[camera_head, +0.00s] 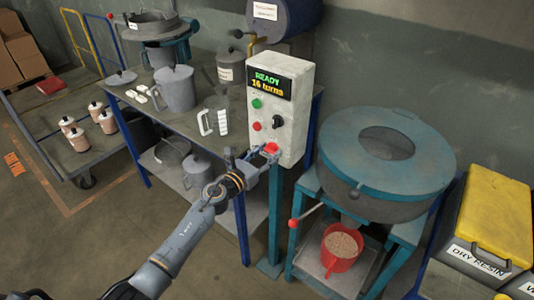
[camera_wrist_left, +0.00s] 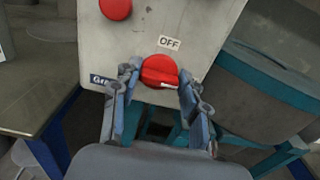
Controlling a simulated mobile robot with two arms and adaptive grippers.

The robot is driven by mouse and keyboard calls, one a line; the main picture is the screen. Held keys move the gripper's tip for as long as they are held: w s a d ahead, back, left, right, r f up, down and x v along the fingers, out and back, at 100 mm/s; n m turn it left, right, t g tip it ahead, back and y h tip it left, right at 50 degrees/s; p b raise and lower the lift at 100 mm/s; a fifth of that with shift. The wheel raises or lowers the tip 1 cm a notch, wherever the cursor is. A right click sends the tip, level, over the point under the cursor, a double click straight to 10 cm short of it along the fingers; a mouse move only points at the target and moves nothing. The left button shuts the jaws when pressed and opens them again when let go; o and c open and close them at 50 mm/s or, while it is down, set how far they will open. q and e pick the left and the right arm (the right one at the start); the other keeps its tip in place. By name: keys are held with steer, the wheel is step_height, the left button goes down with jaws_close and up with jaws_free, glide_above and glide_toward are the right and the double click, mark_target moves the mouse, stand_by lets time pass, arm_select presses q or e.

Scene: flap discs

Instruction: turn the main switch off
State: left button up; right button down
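The grey control box (camera_head: 283,108) on its post carries a lit display reading READY, a green button, a red button and a black knob. The red main switch (camera_head: 271,148) is low on its front. In the left wrist view the red switch (camera_wrist_left: 160,71) shows close, with an OFF label (camera_wrist_left: 168,43) above and slightly right of it. My left gripper (camera_head: 262,155) is at the switch, with its spread fingers (camera_wrist_left: 159,82) on either side of the red knob. Whether the fingertips touch the knob is hard to tell. My right gripper is not in view.
A teal-topped round machine (camera_head: 340,160) stands right of the box, with a red jug (camera_head: 341,248) below it. A workbench (camera_head: 150,112) with grey pitchers is left and behind. Yellow-lidded bins (camera_head: 497,216) stand at the right. Floor at the lower left is open.

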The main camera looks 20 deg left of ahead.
arm_select(q)
steer(key=c, duration=0.3)
steer(key=shift+n, duration=0.3)
steer(key=n, duration=0.4)
steer(key=shift+a+p, duration=0.1)
steer(key=shift+p, duration=0.2)
steer(key=n, duration=0.4)
steer(key=shift+n+p, duration=0.3)
steer(key=shift+n, duration=0.1)
steer(key=n, duration=0.5)
steer(key=shift+w+a+f+p, duration=0.1)
steer(key=shift+f+p, duration=0.05)
steer(key=shift+p, duration=0.25)
steer(key=n, duration=0.3)
steer(key=shift+f+n+p, duration=0.1)
steer(key=shift+n+p, duration=0.2)
